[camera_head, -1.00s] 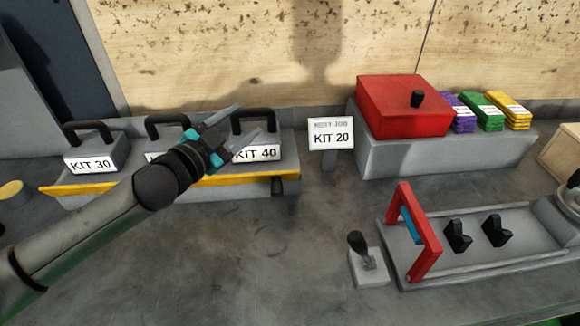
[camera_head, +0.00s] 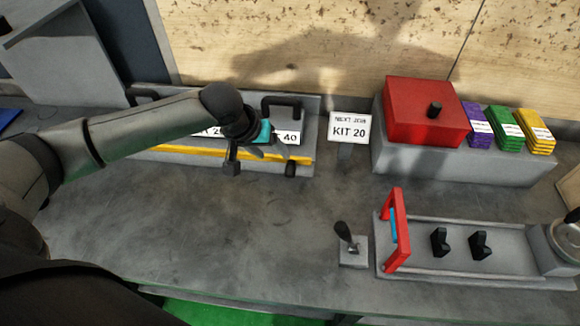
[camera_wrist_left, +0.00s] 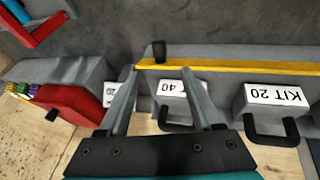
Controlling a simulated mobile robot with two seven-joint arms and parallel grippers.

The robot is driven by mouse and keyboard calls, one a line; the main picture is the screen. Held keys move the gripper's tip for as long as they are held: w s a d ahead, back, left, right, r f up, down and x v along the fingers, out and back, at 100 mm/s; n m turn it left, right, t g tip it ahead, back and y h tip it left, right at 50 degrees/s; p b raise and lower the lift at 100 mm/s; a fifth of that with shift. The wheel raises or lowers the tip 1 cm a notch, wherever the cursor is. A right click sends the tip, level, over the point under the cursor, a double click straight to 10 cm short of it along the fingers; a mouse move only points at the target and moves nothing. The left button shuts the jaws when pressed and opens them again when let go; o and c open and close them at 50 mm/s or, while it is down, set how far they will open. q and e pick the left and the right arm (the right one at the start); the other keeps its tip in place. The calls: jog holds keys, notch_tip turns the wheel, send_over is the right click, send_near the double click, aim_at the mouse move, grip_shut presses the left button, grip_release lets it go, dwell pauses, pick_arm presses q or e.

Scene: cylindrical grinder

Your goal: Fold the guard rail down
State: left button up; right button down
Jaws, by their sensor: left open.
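The guard rail (camera_head: 190,150) is a yellow bar along the front of the grey kit shelf. A black knob (camera_head: 291,169) sits near its right end. In the wrist view the yellow rail (camera_wrist_left: 235,67) runs across the top, with the knob (camera_wrist_left: 159,52) just beyond my fingertips. My left gripper (camera_head: 254,160) is open and empty, pointing down over the right part of the shelf front, and hides part of the rail. In the wrist view its fingers (camera_wrist_left: 160,72) spread on either side of the KIT 40 label (camera_wrist_left: 172,88). My right gripper is not in view.
Kit boxes with black handles (camera_head: 282,102) stand behind the rail. The KIT 20 sign (camera_head: 349,130) and red box (camera_head: 425,110) are to the right. A fixture with a red frame (camera_head: 396,235) and a small lever (camera_head: 345,236) stand front right. The table before the shelf is clear.

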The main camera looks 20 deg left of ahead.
aim_at(289, 170)
pick_arm(q)
jog(key=b+x, duration=0.2)
jog(key=x, duration=1.1)
jog(key=shift+w, duration=0.15)
grip_shut()
